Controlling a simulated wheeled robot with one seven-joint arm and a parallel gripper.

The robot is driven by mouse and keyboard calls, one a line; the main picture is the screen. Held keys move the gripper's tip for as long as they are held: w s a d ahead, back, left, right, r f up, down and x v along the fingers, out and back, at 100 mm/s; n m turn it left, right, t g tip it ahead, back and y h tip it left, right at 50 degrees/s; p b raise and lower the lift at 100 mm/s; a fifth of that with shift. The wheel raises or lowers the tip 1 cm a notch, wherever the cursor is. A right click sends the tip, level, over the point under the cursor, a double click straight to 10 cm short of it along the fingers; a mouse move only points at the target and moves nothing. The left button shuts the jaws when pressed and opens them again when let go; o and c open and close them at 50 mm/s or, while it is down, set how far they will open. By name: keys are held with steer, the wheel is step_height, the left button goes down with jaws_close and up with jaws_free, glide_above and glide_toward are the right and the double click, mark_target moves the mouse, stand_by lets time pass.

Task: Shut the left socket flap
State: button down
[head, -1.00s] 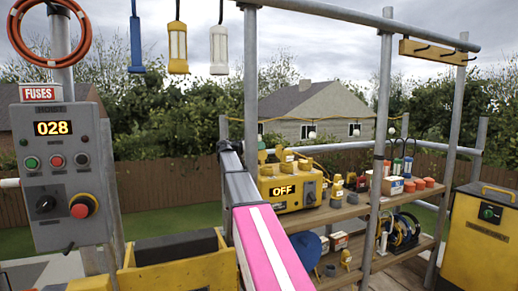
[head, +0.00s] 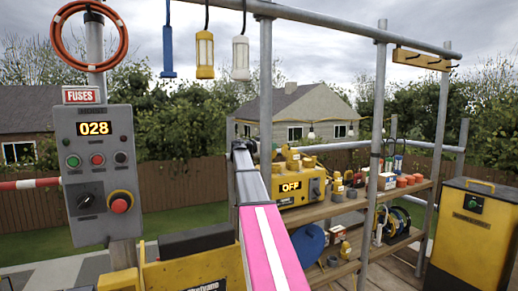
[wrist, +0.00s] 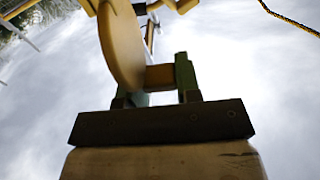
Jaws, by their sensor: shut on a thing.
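The yellow socket box (head: 300,190) with a lit "OFF" display stands on the upper wooden shelf in the head view. Yellow flaps (head: 291,158) show on its top, small and crowded; I cannot tell there how far each is open. In the wrist view my gripper (wrist: 162,77) has its green fingers closed on a small brownish-yellow piece. That piece sits against a rounded yellow flap (wrist: 121,45), which looks like a socket flap standing up. I cannot tell for certain which flap it is. My gripper is not clear in the head view, where my pink arm reaches towards the box's left side.
A grey fuse panel (head: 94,170) reading "028" stands at left. Grey scaffold posts (head: 372,140) rise in front of the shelves. The lower shelf (head: 345,268) holds a cable reel (head: 395,222). A yellow cabinet (head: 470,235) stands at right. Lamps (head: 205,58) hang overhead.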

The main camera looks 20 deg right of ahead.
steer(key=s+f+m, duration=0.1)
steer(key=s+m, duration=0.1)
steer(key=m, duration=0.1)
steer(key=s+f+m, duration=0.1)
steer(key=s+m, duration=0.2)
steer(key=m, duration=0.1)
steer(key=s+f+m, duration=0.1)
steer(key=s+m, duration=0.1)
steer(key=m, duration=0.1)
steer(key=shift+s+d+f+m, duration=0.1)
steer(key=shift+s+f+m, duration=0.05)
steer(key=shift+m, duration=0.25)
steer(key=shift+s+f, duration=0.3)
steer(key=shift+f, duration=0.25)
steer(key=shift+s+f, duration=0.3)
steer(key=shift+f, duration=0.2)
steer(key=c, duration=0.8)
jaws_free()
steer(key=a, duration=1)
steer(key=shift+s+a, duration=0.2)
steer(key=shift+a, duration=0.2)
